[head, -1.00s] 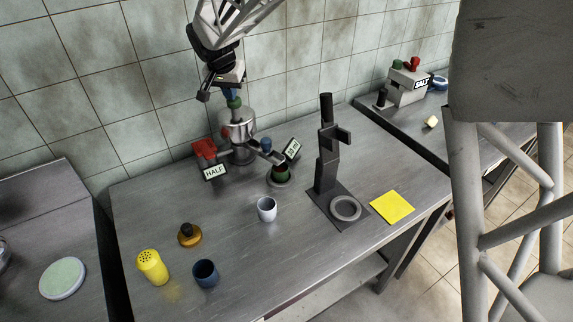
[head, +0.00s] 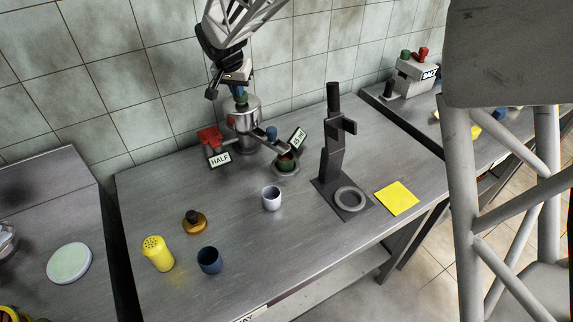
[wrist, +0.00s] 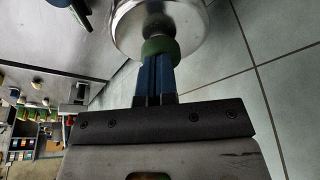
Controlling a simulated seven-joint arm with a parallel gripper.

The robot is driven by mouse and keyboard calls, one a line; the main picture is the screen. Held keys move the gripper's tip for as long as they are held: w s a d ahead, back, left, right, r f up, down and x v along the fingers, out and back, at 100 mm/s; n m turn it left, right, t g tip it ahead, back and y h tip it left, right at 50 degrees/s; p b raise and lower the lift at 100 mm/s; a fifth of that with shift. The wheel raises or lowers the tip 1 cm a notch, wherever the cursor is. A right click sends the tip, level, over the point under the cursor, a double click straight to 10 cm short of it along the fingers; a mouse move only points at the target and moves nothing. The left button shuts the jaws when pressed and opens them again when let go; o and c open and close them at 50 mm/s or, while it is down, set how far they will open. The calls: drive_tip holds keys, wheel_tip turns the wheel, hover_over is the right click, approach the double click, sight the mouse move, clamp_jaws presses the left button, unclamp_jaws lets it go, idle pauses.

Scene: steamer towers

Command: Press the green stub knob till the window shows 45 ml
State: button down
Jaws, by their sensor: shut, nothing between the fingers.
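The green stub knob (head: 241,99) sits on top of the shiny metal dispenser (head: 243,125) near the back wall. My gripper (head: 239,93) is shut and empty, pointing down over the knob. In the wrist view its blue fingers (wrist: 154,78) meet the green knob (wrist: 160,47), with the metal dispenser (wrist: 185,25) just beyond. The fingertips look in contact with the knob, but a thin gap cannot be ruled out. The small window (head: 298,138) on the right of the dispenser seems to read 15 ml; its digits are small.
A white cup (head: 271,198), a dark blue cup (head: 209,260), a yellow shaker (head: 158,253) and a black stand (head: 332,165) occupy the table. A yellow square (head: 397,198) lies at right.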

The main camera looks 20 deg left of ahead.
drive_tip(key=shift+r, duration=1.55)
wheel_tip(320, 180, up, 5)
drive_tip(key=shift+r, duration=0.1)
idle(0.8)
drive_tip(key=v, duration=0.7)
drive_tip(key=shift+r, duration=0.3)
drive_tip(key=shift+s, duration=0.15)
idle(0.3)
